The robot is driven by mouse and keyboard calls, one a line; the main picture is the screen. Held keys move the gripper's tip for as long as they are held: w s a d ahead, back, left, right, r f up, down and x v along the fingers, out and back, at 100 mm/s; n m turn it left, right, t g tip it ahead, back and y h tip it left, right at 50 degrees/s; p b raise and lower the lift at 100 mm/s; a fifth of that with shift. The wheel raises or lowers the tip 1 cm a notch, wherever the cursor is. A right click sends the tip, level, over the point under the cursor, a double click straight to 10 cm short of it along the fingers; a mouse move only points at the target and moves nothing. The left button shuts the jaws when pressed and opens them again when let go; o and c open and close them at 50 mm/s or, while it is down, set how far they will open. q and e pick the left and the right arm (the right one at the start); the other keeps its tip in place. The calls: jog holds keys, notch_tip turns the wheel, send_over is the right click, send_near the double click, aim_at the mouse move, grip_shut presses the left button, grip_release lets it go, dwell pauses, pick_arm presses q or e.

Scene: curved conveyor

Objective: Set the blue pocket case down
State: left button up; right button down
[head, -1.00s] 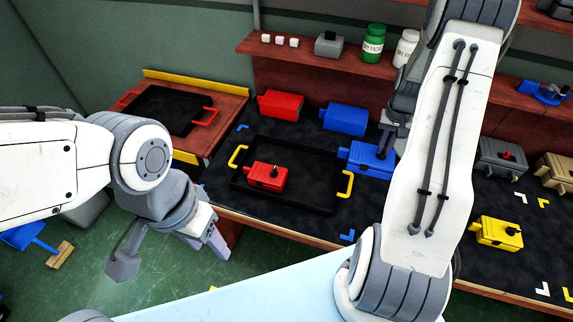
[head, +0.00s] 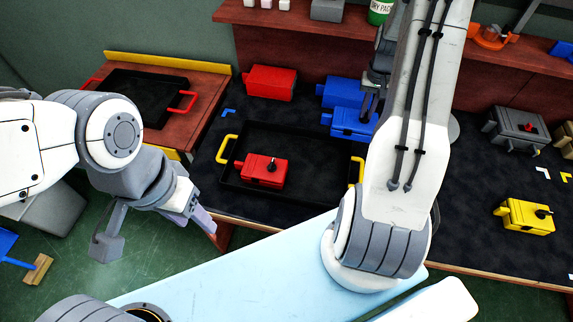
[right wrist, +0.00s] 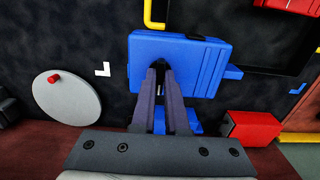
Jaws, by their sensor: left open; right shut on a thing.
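The blue pocket case (head: 352,124) is in my right gripper (head: 371,104), near the back right corner of the black tray with yellow handles (head: 226,186). In the right wrist view, the case (right wrist: 205,68) is between the shut fingers (right wrist: 161,80), and the tray's dark floor and a yellow handle show beyond it. I cannot tell its exact height above the mat. A second blue case (head: 336,88) stands close behind it, partly hidden. A red case (head: 258,172) sits inside the tray. My left gripper (head: 203,222) is open and empty, off the bench's front left.
Another red case (head: 270,84) stands behind the tray. A grey case (head: 514,130) and a yellow case (head: 524,215) are at the right. A black tray with red handles (head: 136,99) is at the far left. Dark mat (head: 455,195) lies bare right of my right arm.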

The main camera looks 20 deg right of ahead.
jog(key=shift+w+f+b, duration=0.2)
jog(key=shift+f+b, duration=0.1)
jog(key=shift+f, duration=0.35)
jog(key=shift+w+f, duration=0.2)
jog(key=w+a+f+p, duration=0.1)
jog(key=a+f, duration=0.2)
jog(key=w+a+f+p, duration=0.1)
jog(key=a+f+p, duration=0.1)
jog(key=a+f, duration=0.2)
jog(key=w+a+f+p, duration=0.1)
jog(key=a+f+p, duration=0.1)
jog(key=a+f, duration=0.1)
jog(key=shift+w+a+f, duration=0.1)
jog(key=shift+a+f, duration=0.25)
jog(key=shift+a, duration=0.2)
pick_arm(q)
jog(key=r, duration=0.3)
jog(key=shift+w+r, duration=0.2)
jog(key=shift+w, duration=0.15)
